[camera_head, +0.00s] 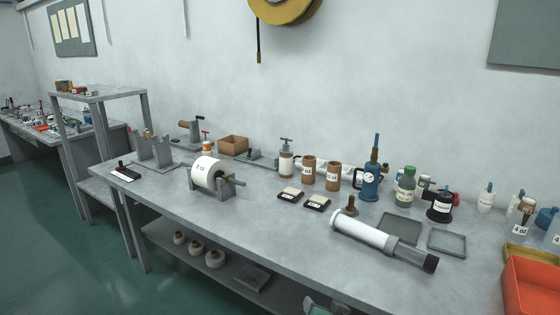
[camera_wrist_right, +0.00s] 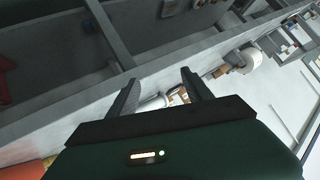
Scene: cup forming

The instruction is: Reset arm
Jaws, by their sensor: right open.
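My right gripper (camera_wrist_right: 160,88) shows in the right wrist view with its two dark fingers spread apart and nothing held between them. Beyond the fingers, the table edge runs diagonally, and part of a white cylinder (camera_wrist_right: 154,103) shows between them, farther off. I cannot tell how far the fingertips are from the table. Neither gripper shows in the head view, and my left gripper is in neither view. The grey workbench (camera_head: 270,220) in the head view carries a white roll on a stand (camera_head: 208,172) and a white tube with a black end (camera_head: 385,240) lying near the front edge.
Brown cups (camera_head: 333,176), a blue device (camera_head: 370,182), a green-capped bottle (camera_head: 405,190) and a black jar (camera_head: 440,206) stand along the back. A red bin (camera_head: 530,290) is at the right. White round pieces (camera_head: 214,258) sit on the lower shelf. The bench's front middle is clear.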

